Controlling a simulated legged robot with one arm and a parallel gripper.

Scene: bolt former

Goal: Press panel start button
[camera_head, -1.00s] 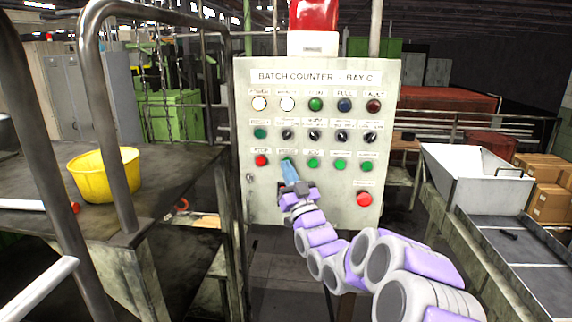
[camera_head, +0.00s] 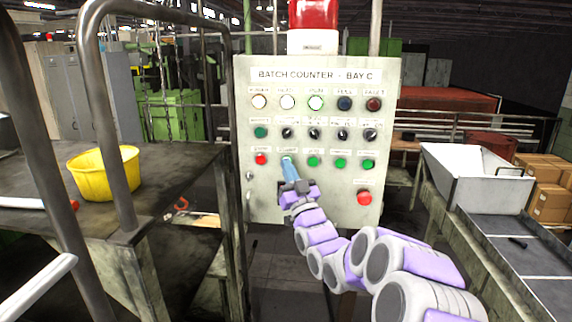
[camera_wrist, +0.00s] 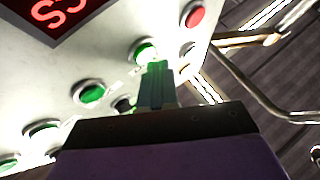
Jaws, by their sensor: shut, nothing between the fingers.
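The control panel (camera_head: 310,210), headed "BATCH COUNTER - BAY C", stands upright in front of me. Its lower row has a red button (camera_head: 261,159) at left, then green ones. My gripper (camera_head: 288,166) is shut and empty, its blue fingertips at the second button (camera_head: 286,158), a green one just right of the red. The fingers partly cover this button. In the wrist view, the same green button (camera_wrist: 146,52) looks bright right at the fingertips (camera_wrist: 156,70); contact looks likely but cannot be told for certain. The third top-row lamp (camera_head: 316,103) glows bright green-white.
A larger red button (camera_head: 364,198) sits at the panel's lower right. A yellow tub (camera_head: 104,174) rests on a bench at left behind metal rails.

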